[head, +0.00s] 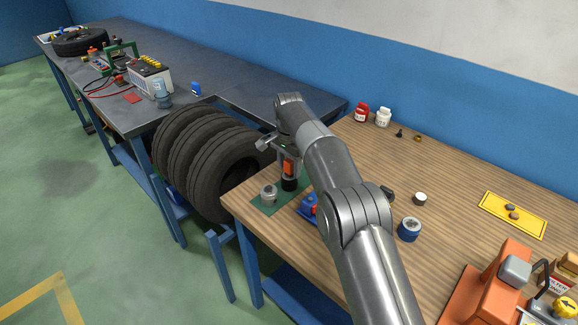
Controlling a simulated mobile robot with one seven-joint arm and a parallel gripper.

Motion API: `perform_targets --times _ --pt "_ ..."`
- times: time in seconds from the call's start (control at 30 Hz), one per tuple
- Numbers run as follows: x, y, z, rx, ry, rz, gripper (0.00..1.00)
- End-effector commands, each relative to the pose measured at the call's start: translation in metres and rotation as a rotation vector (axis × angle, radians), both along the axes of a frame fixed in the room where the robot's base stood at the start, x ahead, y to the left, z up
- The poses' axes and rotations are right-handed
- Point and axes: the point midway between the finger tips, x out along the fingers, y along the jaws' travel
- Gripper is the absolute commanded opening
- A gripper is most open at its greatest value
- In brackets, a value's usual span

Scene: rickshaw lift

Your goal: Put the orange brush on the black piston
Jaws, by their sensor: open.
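My gripper (285,160) points down over the green mat near the left edge of the wooden table, and its jaws are open. A small orange block, which looks like the orange brush (289,168), is upright between or just behind the fingers. A dark cylinder, which looks like the black piston (289,184), is directly below the orange part. They appear to touch, but at this size I cannot tell whether the brush rests on it. The gripper partly hides both.
A silver piston-like part (268,194) stands on the green mat (262,208) close to the left. A blue object (308,205) and a blue round tin (409,229) are to the right. Several tyres (205,155) stand beyond the table's left edge.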

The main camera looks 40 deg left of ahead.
Motion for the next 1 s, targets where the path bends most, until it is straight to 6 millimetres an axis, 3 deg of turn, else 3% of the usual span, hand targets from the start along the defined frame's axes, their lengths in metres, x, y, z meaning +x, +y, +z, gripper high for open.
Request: perform_targets --times 0.33,0.5,1.0 --pt "0.0 0.001 0.054 0.003 -0.002 0.0 0.5" --pt "0.0 0.001 0.068 0.002 -0.001 0.0 0.5" --pt "0.005 -0.005 0.082 0.005 -0.003 -0.002 0.5"
